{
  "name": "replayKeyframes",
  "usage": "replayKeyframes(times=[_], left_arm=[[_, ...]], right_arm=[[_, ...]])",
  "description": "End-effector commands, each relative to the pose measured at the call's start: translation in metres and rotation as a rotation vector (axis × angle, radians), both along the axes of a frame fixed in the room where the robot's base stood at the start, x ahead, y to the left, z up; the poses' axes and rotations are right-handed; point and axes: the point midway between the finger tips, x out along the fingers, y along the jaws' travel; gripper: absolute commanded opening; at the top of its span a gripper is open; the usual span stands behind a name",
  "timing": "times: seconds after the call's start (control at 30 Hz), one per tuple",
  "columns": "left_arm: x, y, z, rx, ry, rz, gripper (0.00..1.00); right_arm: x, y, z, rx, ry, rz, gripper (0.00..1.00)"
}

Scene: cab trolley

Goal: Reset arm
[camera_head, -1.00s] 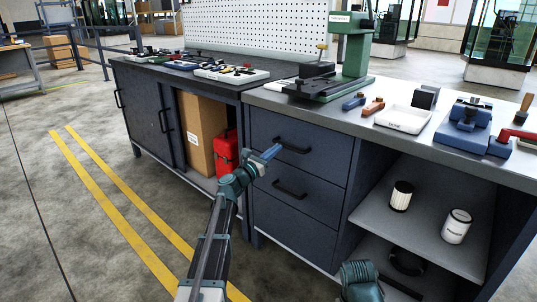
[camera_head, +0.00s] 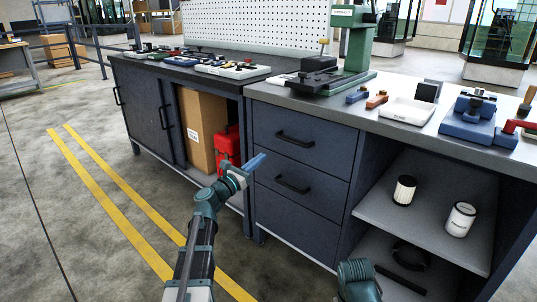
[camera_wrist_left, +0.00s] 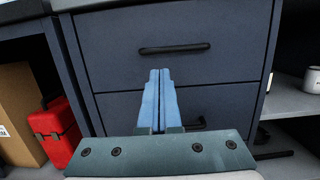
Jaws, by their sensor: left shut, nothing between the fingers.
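My left gripper (camera_head: 257,161) reaches up from the bottom in the head view, in front of the workbench and left of the lower drawer handle. Its blue fingers (camera_wrist_left: 158,98) are together and empty in the left wrist view, pointing at the drawer fronts. The upper drawer (camera_head: 300,143) and the lower drawer (camera_head: 300,187) are closed. The fingers are apart from the upper handle (camera_wrist_left: 175,49) and hide part of the lower one. A teal part of my right arm (camera_head: 357,280) shows at the bottom; its gripper is not in view.
White cylinders (camera_head: 404,190) (camera_head: 460,219) stand on the shelf at right. The green press (camera_head: 355,45) stands on the bench top. The floor at left is clear.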

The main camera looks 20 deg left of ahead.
Motion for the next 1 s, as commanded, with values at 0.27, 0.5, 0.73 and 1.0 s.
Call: replayKeyframes(times=[0.27, 0.5, 0.73, 1.0], left_arm=[[-0.030, 0.011, -0.007, 0.000, 0.000, -0.001, 0.00], [-0.033, 0.013, -0.007, 0.000, 0.000, -0.002, 0.00], [-0.034, -0.003, -0.010, 0.056, 0.002, -0.026, 0.00], [-0.071, -0.154, -0.064, 0.681, -0.039, -0.347, 0.00]], right_arm=[[0.000, 0.000, -0.007, 0.000, 0.000, -0.002, 0.50], [0.000, 0.000, -0.007, 0.000, 0.000, -0.002, 0.50], [0.000, 0.000, -0.005, 0.000, 0.000, -0.002, 0.50], [0.000, 0.000, 0.012, -0.001, 0.000, 0.000, 0.50]])
